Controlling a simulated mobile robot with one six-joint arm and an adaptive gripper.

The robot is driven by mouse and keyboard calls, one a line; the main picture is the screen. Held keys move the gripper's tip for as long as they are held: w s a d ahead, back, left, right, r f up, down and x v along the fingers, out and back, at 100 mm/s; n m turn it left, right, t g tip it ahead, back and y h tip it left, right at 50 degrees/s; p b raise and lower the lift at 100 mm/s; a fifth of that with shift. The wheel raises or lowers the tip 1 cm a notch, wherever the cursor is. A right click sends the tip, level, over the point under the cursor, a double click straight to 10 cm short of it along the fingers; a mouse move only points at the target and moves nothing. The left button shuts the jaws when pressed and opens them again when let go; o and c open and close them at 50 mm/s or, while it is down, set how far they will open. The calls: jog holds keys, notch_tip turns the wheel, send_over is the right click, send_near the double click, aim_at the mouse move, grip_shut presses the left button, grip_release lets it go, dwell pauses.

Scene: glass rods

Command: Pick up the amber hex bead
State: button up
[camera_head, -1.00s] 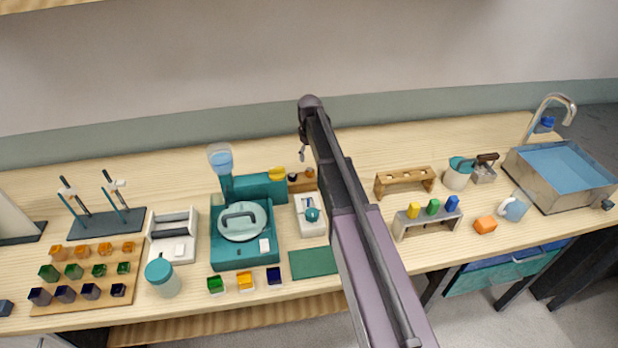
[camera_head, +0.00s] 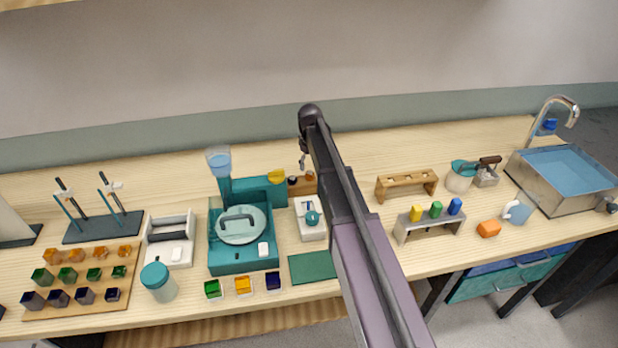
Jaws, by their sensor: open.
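Several amber beads stand in the back row of a wooden board (camera_head: 68,312) at the left of the bench. The leftmost amber bead (camera_head: 50,256) and the others in that row are too small for me to tell which is hexagonal. Green beads (camera_head: 67,274) fill the middle row and dark purple beads (camera_head: 58,298) the front row. My arm crosses the middle of the picture, far to the right of the board. My gripper is not clearly seen; the arm hides most of what lies beyond it.
Small green (camera_head: 212,289), amber (camera_head: 243,286) and navy (camera_head: 273,281) containers line the front edge. A sink (camera_head: 567,180) is at right.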

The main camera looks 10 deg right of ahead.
aim_at(310, 174)
jog(key=shift+s+a+f+b, duration=0.1)
jog(key=shift+s+f+b, duration=0.05)
jog(key=shift+f+b, duration=0.55)
jog(key=shift+s+f+b, duration=0.15)
jog(key=shift+f+b, duration=0.4)
jog(key=shift+f, duration=0.2)
jog(key=shift+f+b, duration=0.9)
jog(key=shift+f, duration=0.05)
grip_shut()
